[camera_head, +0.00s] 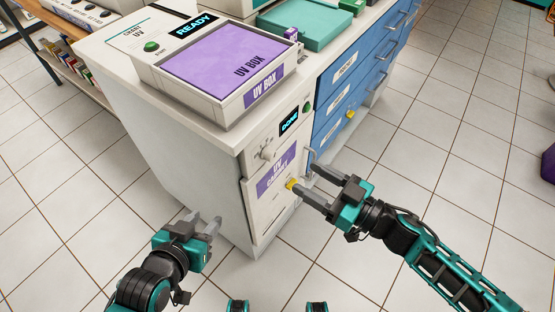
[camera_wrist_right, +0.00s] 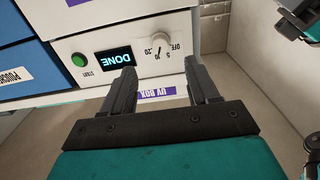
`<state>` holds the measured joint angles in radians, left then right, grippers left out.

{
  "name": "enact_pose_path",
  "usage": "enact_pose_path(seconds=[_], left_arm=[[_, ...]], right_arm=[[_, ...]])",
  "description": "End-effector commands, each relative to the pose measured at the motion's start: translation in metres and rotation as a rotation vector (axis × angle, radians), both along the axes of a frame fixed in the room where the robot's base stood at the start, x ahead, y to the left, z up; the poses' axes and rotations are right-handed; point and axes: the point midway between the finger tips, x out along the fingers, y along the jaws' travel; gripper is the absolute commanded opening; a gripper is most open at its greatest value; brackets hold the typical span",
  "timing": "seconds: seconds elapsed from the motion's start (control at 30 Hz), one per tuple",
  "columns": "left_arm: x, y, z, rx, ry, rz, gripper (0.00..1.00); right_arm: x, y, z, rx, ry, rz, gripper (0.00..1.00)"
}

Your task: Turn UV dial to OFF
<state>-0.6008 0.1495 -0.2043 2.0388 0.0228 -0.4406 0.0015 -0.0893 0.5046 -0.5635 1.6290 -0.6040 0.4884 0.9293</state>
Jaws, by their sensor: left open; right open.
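The UV dial (camera_head: 265,153) is a small pale knob on the white front panel of the UV cabinet, left of the lit DONE display (camera_head: 289,121). In the right wrist view the dial (camera_wrist_right: 162,40) shows beyond the fingers, with the marks 5, 10, 20 and OFF around it. I cannot tell surely which mark it points to. My right gripper (camera_head: 309,184) is open and empty, in front of the cabinet and apart from the dial. Its fingers (camera_wrist_right: 158,72) are spread in the wrist view. My left gripper (camera_head: 207,223) is open and empty near the cabinet's left side.
A green start button (camera_head: 307,107) is beside the display. The lower cabinet door (camera_head: 270,212) has a handle. The purple-topped UV box (camera_head: 218,65) stands on the counter above. Blue drawers (camera_head: 335,97) stand to the right. The tiled floor (camera_head: 70,215) is clear.

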Motion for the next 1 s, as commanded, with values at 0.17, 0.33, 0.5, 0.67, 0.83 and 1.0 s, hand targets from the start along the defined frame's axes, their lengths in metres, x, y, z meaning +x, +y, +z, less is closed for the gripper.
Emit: enact_pose_path(seconds=[0.17,0.33,0.5,0.67,0.83,1.0], left_arm=[[0.000,0.001,-0.005,0.002,0.003,-0.001,0.43],[0.001,0.000,-0.007,0.000,0.004,-0.001,0.43],[0.002,0.000,-0.007,-0.002,0.002,-0.002,0.43],[0.003,-0.002,-0.005,-0.003,-0.001,-0.004,0.43],[0.003,-0.002,-0.004,-0.005,-0.002,-0.004,0.43],[0.003,-0.003,-0.004,-0.005,-0.002,-0.005,0.43]], right_arm=[[0.024,0.033,0.000,0.003,-0.003,0.000,0.60],[0.042,0.057,0.001,0.002,-0.003,-0.001,0.60],[0.052,0.070,0.000,0.002,-0.001,-0.002,0.60],[0.054,0.074,0.000,0.000,0.000,-0.002,0.60],[0.054,0.074,0.000,0.000,0.000,-0.002,0.60],[0.054,0.074,0.000,0.000,0.000,-0.002,0.47]])
